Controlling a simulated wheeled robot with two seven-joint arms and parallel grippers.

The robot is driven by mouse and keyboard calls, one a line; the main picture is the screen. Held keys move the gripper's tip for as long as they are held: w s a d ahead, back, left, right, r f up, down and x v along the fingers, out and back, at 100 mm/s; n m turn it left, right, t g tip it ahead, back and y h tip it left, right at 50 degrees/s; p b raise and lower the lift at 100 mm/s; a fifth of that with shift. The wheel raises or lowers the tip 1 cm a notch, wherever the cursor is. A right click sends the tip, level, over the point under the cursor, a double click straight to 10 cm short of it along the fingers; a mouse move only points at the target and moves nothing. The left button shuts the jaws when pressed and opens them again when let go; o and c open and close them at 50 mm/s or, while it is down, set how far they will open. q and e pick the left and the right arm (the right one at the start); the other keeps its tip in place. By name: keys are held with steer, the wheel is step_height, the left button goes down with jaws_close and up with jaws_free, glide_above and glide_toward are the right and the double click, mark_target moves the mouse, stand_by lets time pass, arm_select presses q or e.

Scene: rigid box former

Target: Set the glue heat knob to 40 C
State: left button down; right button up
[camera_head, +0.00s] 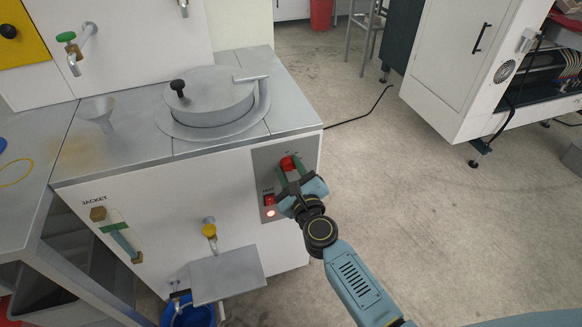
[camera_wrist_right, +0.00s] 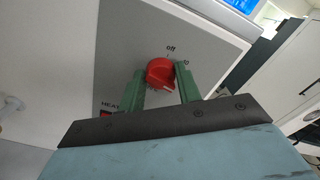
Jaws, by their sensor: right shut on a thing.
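The red glue heat knob (camera_head: 287,162) is on the grey panel (camera_head: 261,163) at the right of the white machine's front. It also shows in the right wrist view (camera_wrist_right: 160,72), with a pale mark on its lower right edge. The "off" label stands just above the knob, and a partly hidden number is to its right. My right gripper (camera_head: 290,169) is shut on the knob, one green finger on each side of it. My left gripper is not in view.
A red switch (camera_head: 268,200) labelled HEAT and a lit lamp (camera_head: 270,213) sit below the knob. A lidded pot (camera_head: 210,100) is set in the machine top. A yellow-handled tap (camera_head: 209,230) and a grey shelf (camera_head: 228,275) are left of my arm. Open floor lies right.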

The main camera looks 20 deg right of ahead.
steer(key=shift+n+p, duration=0.3)
steer(key=shift+n, duration=0.7)
steer(key=n+p, duration=0.2)
steer(key=n, duration=0.4)
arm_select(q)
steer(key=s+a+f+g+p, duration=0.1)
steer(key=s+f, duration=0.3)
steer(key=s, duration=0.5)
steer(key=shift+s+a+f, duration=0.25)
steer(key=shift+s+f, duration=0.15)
arm_select(e)
steer(key=shift+f+n, duration=0.15)
steer(key=shift+n, duration=1.35)
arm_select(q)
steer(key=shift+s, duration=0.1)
arm_select(e)
steer(key=o, duration=0.9)
steer(key=shift+o, duration=0.2)
